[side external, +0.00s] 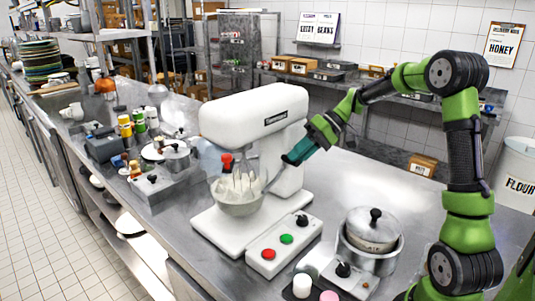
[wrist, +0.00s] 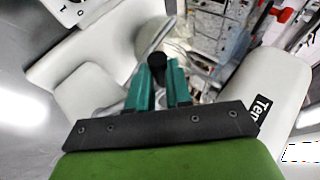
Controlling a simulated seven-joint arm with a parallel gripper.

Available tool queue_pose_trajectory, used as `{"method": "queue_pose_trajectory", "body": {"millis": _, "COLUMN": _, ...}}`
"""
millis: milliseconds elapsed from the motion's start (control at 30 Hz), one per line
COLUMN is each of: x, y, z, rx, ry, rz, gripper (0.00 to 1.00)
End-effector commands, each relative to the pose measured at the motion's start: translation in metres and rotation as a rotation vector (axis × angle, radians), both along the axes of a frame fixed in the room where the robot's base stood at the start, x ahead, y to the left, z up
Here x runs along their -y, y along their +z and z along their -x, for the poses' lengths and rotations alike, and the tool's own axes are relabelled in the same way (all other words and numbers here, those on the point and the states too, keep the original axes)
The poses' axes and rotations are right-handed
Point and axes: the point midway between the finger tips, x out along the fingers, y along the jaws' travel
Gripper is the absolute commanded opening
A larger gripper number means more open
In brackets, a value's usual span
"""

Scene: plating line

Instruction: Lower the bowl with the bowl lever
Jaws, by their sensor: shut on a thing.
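The white stand mixer (side external: 250,112) stands on the steel counter, with its metal bowl (side external: 240,206) under the head. A white whisk-like tool (side external: 238,183) and something red show at the bowl. My gripper (side external: 287,160) is at the right side of the mixer, beside its column, with its teal fingers pointing toward the bowl. In the wrist view, my gripper (wrist: 159,72) is shut on the black knob of the bowl lever (wrist: 157,60). A thin rod (side external: 272,182) runs down from the fingertips toward the bowl; the knob is hidden in the side view.
A white control box with red and green buttons (side external: 285,239) lies in front of the mixer. A lidded steel pot (side external: 370,240) stands to the right, below my arm. Pans and bottles (side external: 125,127) crowd the left. The counter behind my gripper (side external: 350,180) is clear.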

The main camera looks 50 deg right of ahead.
Motion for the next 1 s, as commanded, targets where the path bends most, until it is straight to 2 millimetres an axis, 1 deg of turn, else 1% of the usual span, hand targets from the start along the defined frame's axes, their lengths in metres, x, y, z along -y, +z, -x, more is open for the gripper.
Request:
{"method": "queue_pose_trajectory", "body": {"millis": 133, "x": 0.006, "y": 0.005, "z": 0.001, "rx": -0.003, "ry": 0.000, "rz": -0.093, "gripper": 0.00}}
{"method": "queue_pose_trajectory", "body": {"millis": 433, "x": 0.014, "y": 0.012, "z": 0.001, "rx": -0.004, "ry": 0.001, "rz": -0.080, "gripper": 0.00}}
{"method": "queue_pose_trajectory", "body": {"millis": 967, "x": 0.018, "y": 0.012, "z": 0.002, "rx": -0.005, "ry": -0.004, "rz": -0.070, "gripper": 0.00}}
{"method": "queue_pose_trajectory", "body": {"millis": 1000, "x": 0.018, "y": 0.012, "z": 0.002, "rx": -0.006, "ry": -0.005, "rz": -0.070, "gripper": 0.25}}
